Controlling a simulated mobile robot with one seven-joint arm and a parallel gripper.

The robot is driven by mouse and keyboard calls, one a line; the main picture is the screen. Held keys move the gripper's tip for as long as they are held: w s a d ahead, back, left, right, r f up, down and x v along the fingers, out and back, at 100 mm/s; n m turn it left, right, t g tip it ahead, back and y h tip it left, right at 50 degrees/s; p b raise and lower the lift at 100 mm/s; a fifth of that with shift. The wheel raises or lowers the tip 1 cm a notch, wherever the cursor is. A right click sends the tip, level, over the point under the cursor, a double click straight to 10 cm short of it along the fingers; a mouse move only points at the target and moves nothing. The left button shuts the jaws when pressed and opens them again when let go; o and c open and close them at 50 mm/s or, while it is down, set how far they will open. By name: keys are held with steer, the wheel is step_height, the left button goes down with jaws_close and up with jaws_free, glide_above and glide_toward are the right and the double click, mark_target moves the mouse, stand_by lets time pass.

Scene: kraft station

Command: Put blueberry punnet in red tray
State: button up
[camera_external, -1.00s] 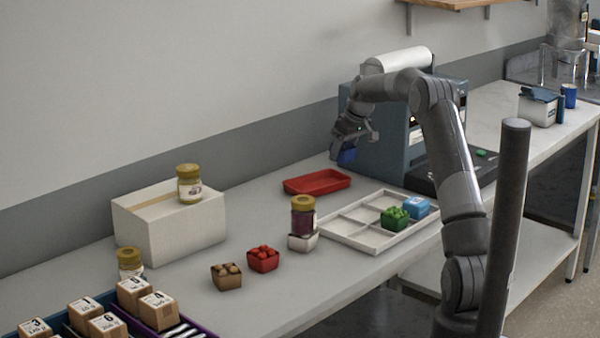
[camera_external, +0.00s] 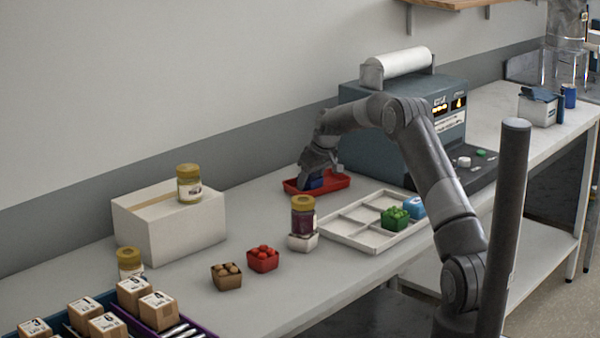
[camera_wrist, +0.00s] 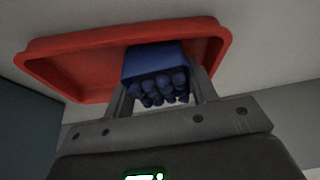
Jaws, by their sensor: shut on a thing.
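The blueberry punnet (camera_wrist: 155,62) is a dark blue box with dark blue berries at its open top. In the wrist view it sits between the two fingers of my gripper (camera_wrist: 162,92), which is shut on it. The red tray (camera_wrist: 75,68) lies right behind the punnet in that view. In the external view my gripper (camera_external: 316,178) is down at the red tray (camera_external: 337,186), with the blue punnet (camera_external: 313,183) within the tray's outline. My gripper hides part of the tray and punnet. I cannot tell whether the punnet touches the tray floor.
A white divided tray (camera_external: 345,232) stands in front, holding a green punnet (camera_external: 395,219) and a light blue box (camera_external: 413,207). A dark jar (camera_external: 303,217) stands left of it. The blue-grey machine (camera_external: 380,150) is behind. Bare counter lies left of the red tray.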

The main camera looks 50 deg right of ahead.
steer(key=o, duration=1.1)
steer(key=shift+f, duration=0.1)
steer(key=shift+c, duration=0.2)
steer(key=v, duration=1.2)
steer(key=s+a+r, duration=0.7)
steer(key=s+a, duration=0.1)
steer(key=a, duration=0.2)
steer(key=s+a+r, duration=0.8)
steer(key=s+a, duration=0.1)
steer(key=a, duration=0.2)
steer(key=s+a+f, duration=0.2)
steer(key=s+a, duration=0.1)
steer(key=s, duration=0.6)
steer(key=s+a+f, duration=0.2)
steer(key=s+a, duration=0.2)
steer(key=s, duration=0.6)
steer(key=s+a+f+t, duration=0.1)
steer(key=s+a, duration=0.3)
steer(key=s, duration=0.5)
steer(key=shift+s+f, duration=0.2)
steer(key=shift+f, duration=0.2)
